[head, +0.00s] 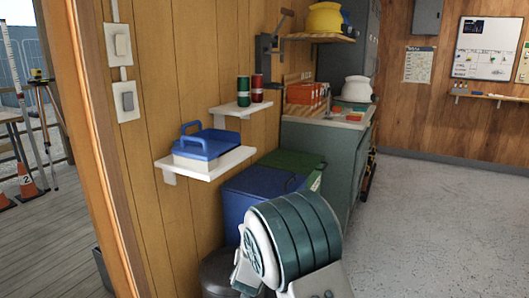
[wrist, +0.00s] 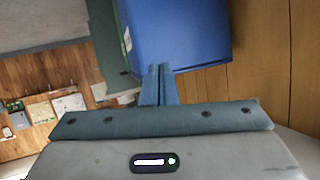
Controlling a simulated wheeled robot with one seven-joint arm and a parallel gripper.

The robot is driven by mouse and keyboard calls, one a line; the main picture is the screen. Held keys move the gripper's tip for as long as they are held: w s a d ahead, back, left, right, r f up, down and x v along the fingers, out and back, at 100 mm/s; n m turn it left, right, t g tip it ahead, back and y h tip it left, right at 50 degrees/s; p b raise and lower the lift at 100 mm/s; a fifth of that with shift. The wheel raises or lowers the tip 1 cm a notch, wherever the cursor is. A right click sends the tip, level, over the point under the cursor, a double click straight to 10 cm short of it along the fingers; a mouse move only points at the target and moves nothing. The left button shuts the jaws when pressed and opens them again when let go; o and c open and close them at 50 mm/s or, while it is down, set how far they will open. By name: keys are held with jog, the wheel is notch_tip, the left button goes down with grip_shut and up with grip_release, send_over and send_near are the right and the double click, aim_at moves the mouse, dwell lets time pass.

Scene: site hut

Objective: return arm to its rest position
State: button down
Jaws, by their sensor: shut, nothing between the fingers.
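My arm shows at the bottom middle of the head view, in front of the blue and green bins. My gripper's fingers are hidden in that view. In the wrist view my gripper (wrist: 157,84) has its two fingers together, shut and empty. The fingertips overlap the blue bin (wrist: 178,35) in that picture; I cannot tell how far apart they are.
The blue bin (head: 250,200) and green bin (head: 288,164) stand along the wooden wall. Above them, one shelf (head: 206,168) holds a blue-topped box (head: 203,146), another (head: 237,110) two cans. A cabinet (head: 312,140) stands beyond. The floor (head: 450,220) at right is clear.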

jog(key=s+d+r+n+g+y+p, duration=0.1)
jog(key=s+d+r+g+p, duration=0.1)
jog(key=s+r+p, duration=0.45)
jog(key=s+d+r+g+y+p, duration=0.1)
jog(key=s+d+r+p, duration=0.15)
jog(key=r, duration=0.65)
jog(key=s+d+r+n+g+y+p, duration=0.1)
jog(key=s+d+r+g+y+p, duration=0.15)
jog(key=s+r, duration=0.35)
jog(key=s+d+r+g+h+p, duration=0.1)
jog(key=s+d+r+p, duration=0.2)
jog(key=s, duration=0.3)
jog(key=s+d+r+g+h+p, duration=0.1)
jog(key=s+d+r+g+p, duration=0.1)
jog(key=s, duration=0.5)
jog(key=s+d+r+g+h+p, duration=0.1)
jog(key=s+d+r+g+p, duration=0.1)
jog(key=s+d+r+p, duration=0.2)
jog(key=s+r+p, duration=0.2)
jog(key=s+r, duration=0.1)
jog(key=shift+s+d+r, duration=0.25)
jog(key=shift+d+r, duration=0.05)
jog(key=shift+d, duration=0.05)
jog(key=shift+s+r, duration=0.15)
jog(key=shift+s, duration=0.25)
